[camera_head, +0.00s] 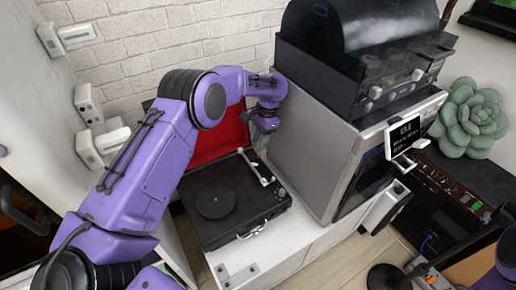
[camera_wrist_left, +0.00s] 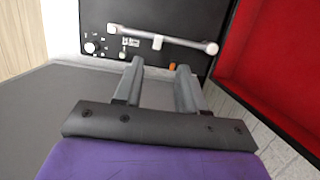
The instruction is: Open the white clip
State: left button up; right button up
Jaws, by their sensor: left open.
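A small white clip (camera_wrist_left: 158,42) sits midway along the pale tonearm (camera_wrist_left: 190,43) of a black record player (camera_head: 232,200). I cannot tell from here whether the clip is open or closed. In the head view the tonearm (camera_head: 255,167) lies along the player's back right part, and the clip is too small to make out. My left gripper (camera_head: 264,124) hangs above the back of the player, beside the red lid. In the left wrist view its two grey fingers (camera_wrist_left: 157,72) are apart, with nothing between them, pointing towards the clip. My right gripper is not in view.
The player's red-lined lid (camera_head: 215,140) stands open behind it and shows close on the right in the wrist view. A large grey machine (camera_head: 315,145) stands close to the player's right. The white cabinet top (camera_head: 285,235) has free room in front.

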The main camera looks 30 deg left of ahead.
pick_arm(q)
jog(key=s+a+r+n+h+p, duration=0.2)
jog(key=s+a+r+p, duration=0.2)
jog(key=s+a+p, duration=0.4)
jog(key=m+t+h, duration=0.1)
jog(key=m+t, duration=0.1)
jog(key=t, duration=0.4)
send_near(252, 164)
jog(key=x, duration=0.8)
jog(key=shift+w+f, duration=0.1)
jog(key=shift+f, duration=0.25)
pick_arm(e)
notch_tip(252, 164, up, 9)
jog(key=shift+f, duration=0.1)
pick_arm(q)
grip_shut()
